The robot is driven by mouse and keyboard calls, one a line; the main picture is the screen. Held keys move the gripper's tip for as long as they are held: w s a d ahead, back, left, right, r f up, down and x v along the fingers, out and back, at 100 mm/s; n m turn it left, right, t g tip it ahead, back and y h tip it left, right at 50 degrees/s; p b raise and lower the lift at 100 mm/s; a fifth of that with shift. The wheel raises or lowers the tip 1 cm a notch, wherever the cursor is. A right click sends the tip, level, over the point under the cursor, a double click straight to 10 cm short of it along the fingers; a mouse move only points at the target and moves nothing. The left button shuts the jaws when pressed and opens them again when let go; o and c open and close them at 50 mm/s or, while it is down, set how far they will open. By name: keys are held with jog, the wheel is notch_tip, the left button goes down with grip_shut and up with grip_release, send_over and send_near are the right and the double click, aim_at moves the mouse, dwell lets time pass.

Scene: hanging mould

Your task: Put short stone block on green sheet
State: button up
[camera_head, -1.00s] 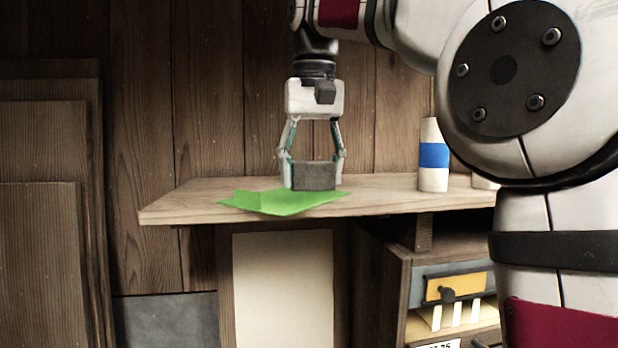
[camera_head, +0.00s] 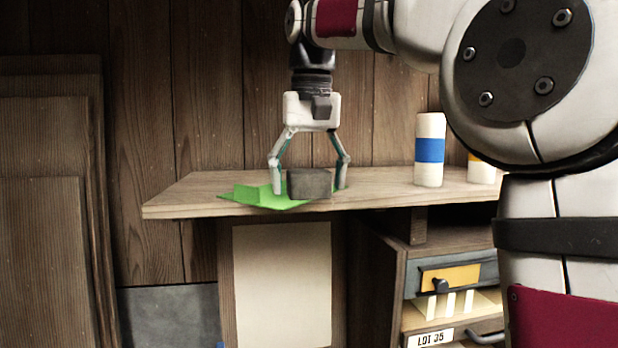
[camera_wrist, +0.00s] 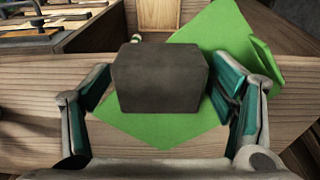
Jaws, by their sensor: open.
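The short stone block (camera_head: 310,184) is a dark grey box resting on the green sheet (camera_head: 252,197), which lies on the wooden shelf with its left part folded up. In the wrist view the block (camera_wrist: 159,78) covers the middle of the sheet (camera_wrist: 172,130), and green shows on several sides of it. My gripper (camera_head: 308,190) is open, with one finger on each side of the block. In both views a gap shows between the fingers and the block. The block's underside is hidden.
The wooden shelf (camera_head: 375,194) is clear to the right of the sheet. A white cylinder with a blue band (camera_head: 430,150) stands further right, with another partly hidden behind my arm. Below are a drawer cabinet (camera_head: 450,278) and a pale panel (camera_head: 282,285).

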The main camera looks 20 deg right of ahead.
aim_at(309, 170)
jog(key=r, duration=0.3)
jog(key=r+b, duration=0.1)
jog(key=r, duration=0.1)
jog(key=shift+s+a+r, duration=0.1)
jog(key=shift+s+r, duration=0.2)
jog(key=shift+r, duration=0.05)
jog(key=shift+s+r+p, duration=0.25)
jog(key=shift+r+p, duration=0.05)
jog(key=shift+r, duration=0.7)
